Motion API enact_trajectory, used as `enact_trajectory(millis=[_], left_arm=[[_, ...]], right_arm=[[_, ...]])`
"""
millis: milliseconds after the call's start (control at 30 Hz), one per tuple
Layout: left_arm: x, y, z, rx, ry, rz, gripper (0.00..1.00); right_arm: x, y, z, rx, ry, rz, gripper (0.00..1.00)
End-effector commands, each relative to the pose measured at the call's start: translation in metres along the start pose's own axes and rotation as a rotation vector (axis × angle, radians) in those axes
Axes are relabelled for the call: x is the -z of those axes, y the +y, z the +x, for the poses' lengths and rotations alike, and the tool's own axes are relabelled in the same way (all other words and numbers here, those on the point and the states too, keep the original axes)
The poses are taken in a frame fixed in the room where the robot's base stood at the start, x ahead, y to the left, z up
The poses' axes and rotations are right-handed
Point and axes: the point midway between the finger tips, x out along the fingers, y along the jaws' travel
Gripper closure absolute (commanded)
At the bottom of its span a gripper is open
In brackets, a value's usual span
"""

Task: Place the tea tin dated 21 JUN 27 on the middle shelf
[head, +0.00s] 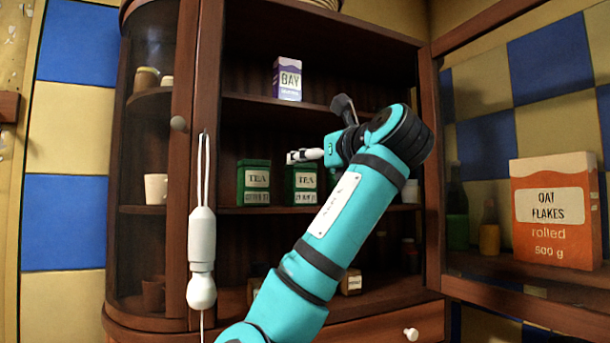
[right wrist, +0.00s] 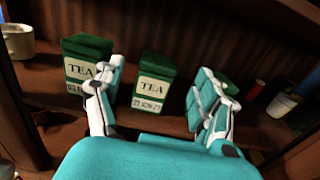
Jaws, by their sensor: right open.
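Green tea tins stand on the cabinet shelf below the bay box. In the right wrist view the middle tin (right wrist: 153,82) has a date that appears to read 21 JUN 27; it also shows in the head view (head: 305,196). A left tin (right wrist: 84,65), also in the head view (head: 253,180), has a date I cannot read surely. A third tin (right wrist: 228,84) is mostly hidden behind a finger. My right gripper (right wrist: 160,103) is open and empty, its fingers spread to either side of the middle tin in that view; in the head view it (head: 304,156) is at the tins' upper part. My left gripper is not in view.
A bay box (head: 288,78) stands on the shelf above. A white cup (right wrist: 281,105) and a red container (right wrist: 256,90) stand right of the tins. A mug (head: 156,187) is at the left.

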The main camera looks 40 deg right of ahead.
Motion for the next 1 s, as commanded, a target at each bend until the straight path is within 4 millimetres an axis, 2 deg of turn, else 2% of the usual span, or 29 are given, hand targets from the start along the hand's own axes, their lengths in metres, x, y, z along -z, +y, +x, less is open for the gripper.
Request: enact_trajectory(millis=[33,100,300,1000], left_arm=[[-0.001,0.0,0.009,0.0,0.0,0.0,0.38],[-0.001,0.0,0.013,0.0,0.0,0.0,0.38],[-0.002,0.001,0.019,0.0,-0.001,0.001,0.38],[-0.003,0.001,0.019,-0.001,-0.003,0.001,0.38]], right_arm=[[0.003,0.0,-0.012,0.0,-0.005,0.001,0.28],[0.003,0.0,-0.024,-0.001,-0.004,0.001,0.28],[0.001,0.0,-0.045,-0.001,0.0,0.0,0.28],[0.0,0.0,-0.048,-0.001,0.0,0.0,0.28]])
